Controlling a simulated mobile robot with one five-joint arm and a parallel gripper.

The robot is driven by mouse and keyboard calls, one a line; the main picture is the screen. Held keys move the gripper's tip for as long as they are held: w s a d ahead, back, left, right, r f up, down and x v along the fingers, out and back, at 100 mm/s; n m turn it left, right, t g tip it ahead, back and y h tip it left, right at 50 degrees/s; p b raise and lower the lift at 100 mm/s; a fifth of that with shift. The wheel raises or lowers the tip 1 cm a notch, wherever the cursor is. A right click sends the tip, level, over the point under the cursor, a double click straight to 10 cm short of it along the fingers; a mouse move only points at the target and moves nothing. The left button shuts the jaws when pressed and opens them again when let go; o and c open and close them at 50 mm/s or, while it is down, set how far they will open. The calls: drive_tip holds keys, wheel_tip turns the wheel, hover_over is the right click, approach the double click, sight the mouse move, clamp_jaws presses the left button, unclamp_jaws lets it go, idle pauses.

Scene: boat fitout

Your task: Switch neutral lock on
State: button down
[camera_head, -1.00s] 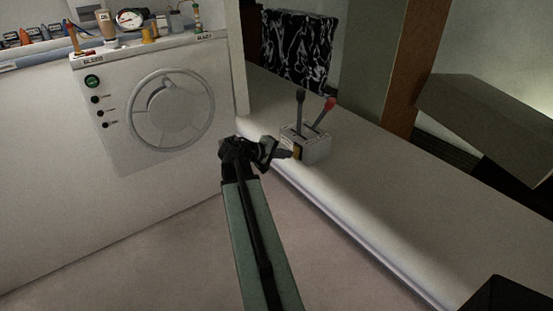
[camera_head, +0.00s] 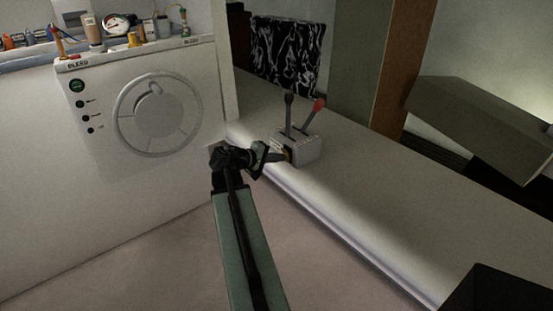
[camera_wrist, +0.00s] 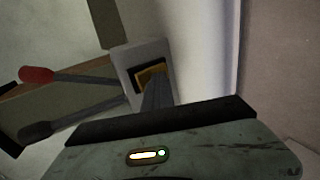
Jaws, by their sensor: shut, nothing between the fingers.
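A grey control box (camera_head: 303,149) stands on the white ledge. A black-knobbed lever (camera_head: 289,108) and a red-knobbed lever (camera_head: 316,109) rise from its top. In the wrist view the box (camera_wrist: 131,57) has a yellow-framed dark switch (camera_wrist: 150,73) on the face toward me; I take it for the neutral lock. My gripper (camera_head: 283,156) is shut and empty, its fingertips at this face. In the wrist view the fingers (camera_wrist: 156,88) overlap the switch's lower part. Whether they touch it, and its position, I cannot tell.
A white panel with a round dial (camera_head: 156,115) stands at left, with small items on top. A black-and-white patterned block (camera_head: 287,55) stands behind the levers.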

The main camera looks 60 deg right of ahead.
drive_tip(key=shift+d+r+p, duration=0.3)
drive_tip(key=shift+r+p, duration=0.5)
drive_tip(key=shift+r, duration=0.05)
drive_tip(key=shift+w+a+r, duration=0.1)
drive_tip(key=shift+a+r, duration=0.1)
drive_tip(key=shift+a, duration=0.1)
drive_tip(key=p+v, duration=0.6)
drive_tip(key=v, duration=0.7)
drive_tip(key=shift+r, duration=0.25)
drive_tip(key=shift+w+a, duration=0.1)
drive_tip(key=shift+a, duration=0.05)
